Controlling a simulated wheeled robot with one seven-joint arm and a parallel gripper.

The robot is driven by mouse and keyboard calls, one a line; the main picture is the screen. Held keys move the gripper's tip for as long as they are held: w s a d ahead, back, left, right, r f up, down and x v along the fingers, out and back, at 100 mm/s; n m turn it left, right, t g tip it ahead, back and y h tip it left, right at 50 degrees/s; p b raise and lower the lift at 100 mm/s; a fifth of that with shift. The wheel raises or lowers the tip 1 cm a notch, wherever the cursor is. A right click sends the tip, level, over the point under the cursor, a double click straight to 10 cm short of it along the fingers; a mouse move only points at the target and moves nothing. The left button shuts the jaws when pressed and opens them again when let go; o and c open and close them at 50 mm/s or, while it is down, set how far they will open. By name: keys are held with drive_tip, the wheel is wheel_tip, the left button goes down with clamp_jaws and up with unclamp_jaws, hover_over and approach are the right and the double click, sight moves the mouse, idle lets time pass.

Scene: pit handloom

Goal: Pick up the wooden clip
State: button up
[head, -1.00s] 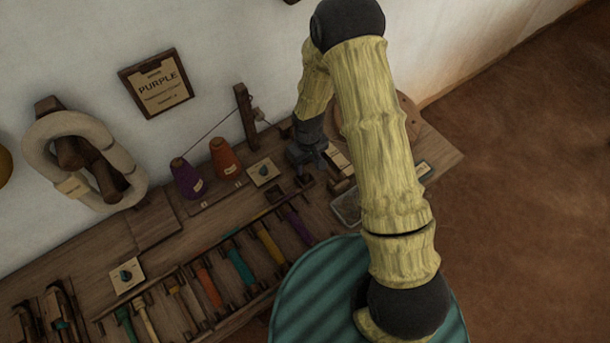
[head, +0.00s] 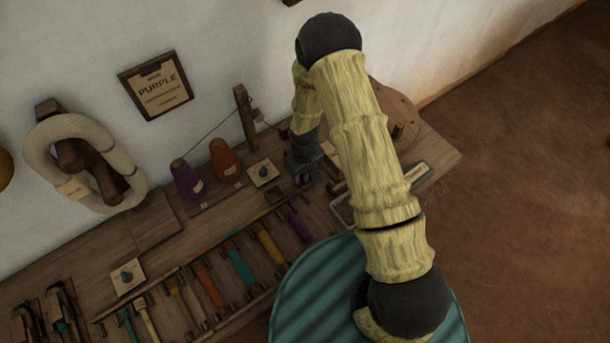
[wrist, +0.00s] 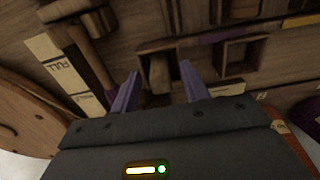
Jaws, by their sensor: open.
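A small light-brown wooden piece, which looks like the wooden clip (wrist: 158,75), lies in a small square wooden compartment (wrist: 146,47) in the wrist view. My gripper (wrist: 160,68) is open, its two purple-grey fingers apart on the left and right of the piece in the picture. They do not touch it, and how far above it they are is hard to judge. In the head view my gripper (head: 303,178) hangs over the bench (head: 228,212), and the clip cannot be made out there.
An empty square compartment (wrist: 241,53) lies right of the clip. A labelled strip (wrist: 62,72) and a round wooden disc (wrist: 22,115) lie left. In the head view, purple (head: 187,180) and orange (head: 224,160) cones and a dial plate (head: 263,172) stand near my gripper.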

clamp_jaws()
drive_tip(key=shift+r, duration=0.15)
wheel_tip(320, 180, up, 10)
drive_tip(key=shift+f, duration=0.1)
idle(0.6)
idle(0.4)
